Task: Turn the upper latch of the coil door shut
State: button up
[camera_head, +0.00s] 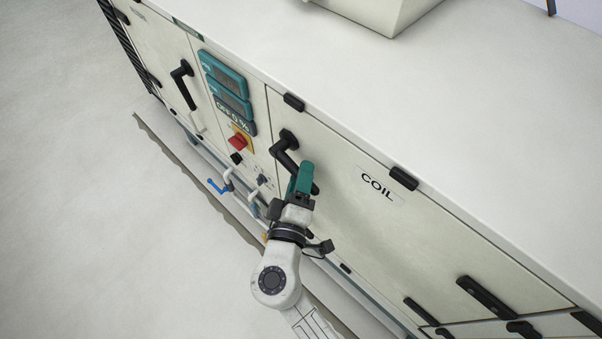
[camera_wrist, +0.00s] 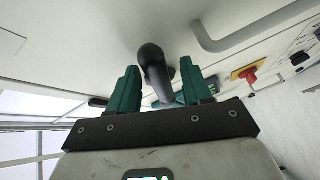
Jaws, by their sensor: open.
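The coil door (camera_head: 350,215) is a pale panel with a COIL label (camera_head: 378,187), and it looks flush with the cabinet front. Its upper latch (camera_head: 282,152) is a black cranked handle near the door's upper left corner. My gripper (camera_head: 304,172), with teal fingers, is at the latch's free end and partly hides it. In the wrist view the black latch (camera_wrist: 153,62) reaches down between the two fingers of my open gripper (camera_wrist: 159,68). I cannot tell whether either finger touches it.
A red switch on a yellow plate (camera_head: 238,142) and teal displays (camera_head: 223,75) are left of the door. Black hinges (camera_head: 403,178) sit along the top edge. A blue-handled valve (camera_head: 217,187) sticks out low at left. The floor (camera_head: 70,200) is clear.

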jog(key=shift+w+d, duration=0.1)
jog(key=shift+w, duration=0.25)
jog(key=shift+c, duration=0.3)
grip_shut()
